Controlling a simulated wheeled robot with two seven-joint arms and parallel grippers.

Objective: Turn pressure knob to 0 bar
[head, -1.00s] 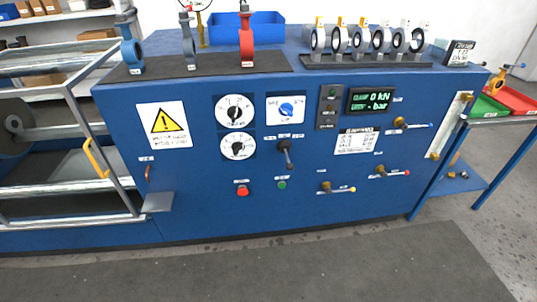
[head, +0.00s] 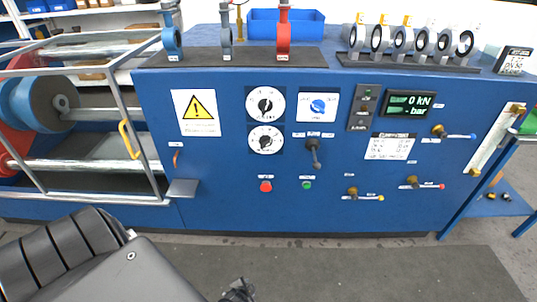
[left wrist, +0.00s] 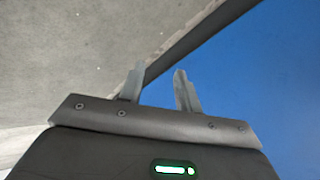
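Two round white dials with black knobs sit one above the other on the blue panel in the head view: an upper dial (head: 265,104) and a lower dial (head: 266,140). Their lettering is too small to tell which is the pressure knob or what they read. A display (head: 408,104) to their right shows "0 kN" and "- bar". My left gripper (left wrist: 160,91) is open and empty in the left wrist view, its two fingers apart, with grey floor and blue panel beyond. My left arm crosses the lower left of the head view, well below the dials.
A blue-and-white selector (head: 317,106) and a black lever (head: 314,152) stand right of the dials. A red button (head: 265,186) and green button (head: 307,185) sit below. Several small valve handles are farther right. A metal cage (head: 85,110) borders the left.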

